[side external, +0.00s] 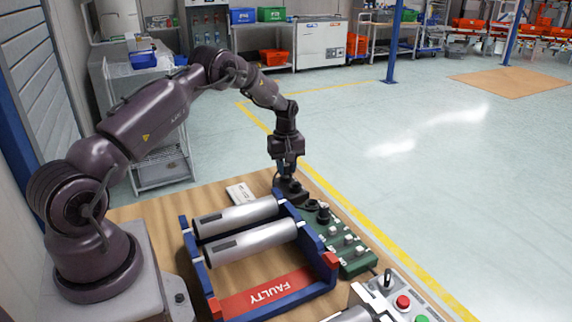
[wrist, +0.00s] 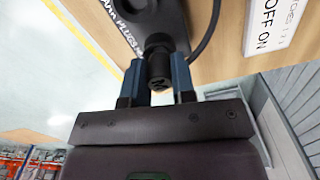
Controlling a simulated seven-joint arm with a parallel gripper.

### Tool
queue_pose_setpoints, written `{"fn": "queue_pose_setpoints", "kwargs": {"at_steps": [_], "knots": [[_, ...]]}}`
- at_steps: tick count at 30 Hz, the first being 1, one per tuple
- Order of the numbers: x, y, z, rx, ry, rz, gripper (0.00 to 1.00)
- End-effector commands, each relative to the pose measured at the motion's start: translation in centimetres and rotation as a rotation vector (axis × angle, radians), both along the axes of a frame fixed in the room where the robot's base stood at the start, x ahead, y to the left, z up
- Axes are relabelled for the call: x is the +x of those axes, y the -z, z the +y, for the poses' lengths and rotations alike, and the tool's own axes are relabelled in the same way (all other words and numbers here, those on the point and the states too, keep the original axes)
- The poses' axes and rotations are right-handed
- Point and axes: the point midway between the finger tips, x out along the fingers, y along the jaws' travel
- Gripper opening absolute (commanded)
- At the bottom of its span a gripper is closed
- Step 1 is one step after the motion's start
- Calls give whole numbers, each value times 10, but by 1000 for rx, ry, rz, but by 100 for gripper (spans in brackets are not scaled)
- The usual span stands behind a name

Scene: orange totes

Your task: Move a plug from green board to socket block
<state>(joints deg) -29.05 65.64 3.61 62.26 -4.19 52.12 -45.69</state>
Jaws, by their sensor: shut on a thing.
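My gripper (side external: 287,172) is at the far end of the workbench, pointing down over the dark socket block (side external: 296,191). In the wrist view its two blue fingers (wrist: 156,82) are shut on a black plug (wrist: 158,66), one on each side. The plug's far end meets the dark block (wrist: 166,18) with white lettering; I cannot tell how deep it sits. A black cable shows beside the block. The green board (side external: 359,264) lies nearer the camera, with a black plug (side external: 323,212) standing at its far end and several pale square parts on it.
A blue rack (side external: 316,245) with two silver cylinders and a red FAULTY plate (side external: 268,291) stands left of the green board. A white label card (side external: 240,193) lies behind it. A control box with a red button (side external: 403,302) is at front right.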

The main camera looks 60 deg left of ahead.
Motion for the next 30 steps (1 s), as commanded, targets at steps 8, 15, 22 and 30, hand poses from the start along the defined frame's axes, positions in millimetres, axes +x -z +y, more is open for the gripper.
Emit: {"fn": "queue_pose_setpoints", "kwargs": {"at_steps": [8,15,22,30], "knots": [[0,0,0,0,0,0,2],[0,2,0,0,0,0,2],[0,5,0,0,0,0,2],[0,5,0,0,0,0,54]]}}
